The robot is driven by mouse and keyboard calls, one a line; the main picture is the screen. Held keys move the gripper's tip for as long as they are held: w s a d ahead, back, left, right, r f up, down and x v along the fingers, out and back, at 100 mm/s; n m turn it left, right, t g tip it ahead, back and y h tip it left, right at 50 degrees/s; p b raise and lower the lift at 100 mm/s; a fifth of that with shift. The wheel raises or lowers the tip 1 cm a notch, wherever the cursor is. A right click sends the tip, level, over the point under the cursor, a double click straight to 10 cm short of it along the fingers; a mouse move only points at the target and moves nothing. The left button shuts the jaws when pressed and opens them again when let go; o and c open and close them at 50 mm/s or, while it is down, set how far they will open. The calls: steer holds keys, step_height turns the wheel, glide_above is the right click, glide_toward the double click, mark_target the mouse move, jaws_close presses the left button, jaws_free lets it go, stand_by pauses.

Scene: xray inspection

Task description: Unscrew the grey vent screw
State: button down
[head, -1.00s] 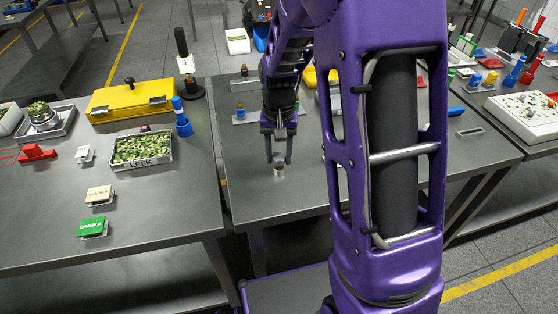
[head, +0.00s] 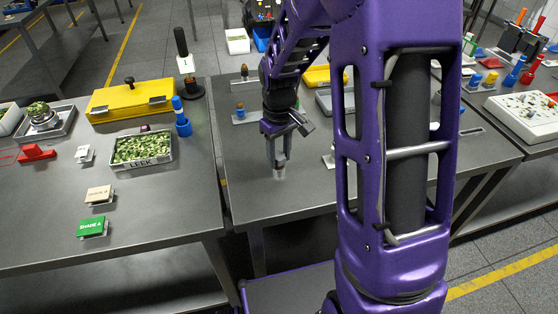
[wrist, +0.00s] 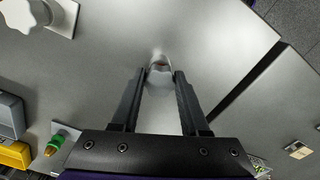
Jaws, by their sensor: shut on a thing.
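A small grey piece with a reddish patch, which looks like the grey vent screw (wrist: 160,78), sits between my fingertips in the wrist view. In the head view the same piece (head: 279,174) stands on the bare steel table below my fingers. My gripper (head: 278,163) points down and is shut on it; in the wrist view my gripper (wrist: 160,73) has one finger on each side of it. The lower part of the piece and any thread are too small or hidden to tell.
The steel table (head: 250,195) is clear around my gripper. A pale star-shaped knob on a plate (wrist: 55,15) lies off to the upper left in the wrist view. A yellow box (head: 130,98) and a LEEK tray (head: 141,163) stand on the left table.

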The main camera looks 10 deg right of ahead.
mark_target(279, 155)
steer(key=shift+c, duration=1.6)
jaws_free()
step_height(279, 155, up, 5)
steer(key=p, duration=0.4)
steer(key=shift+r, duration=0.1)
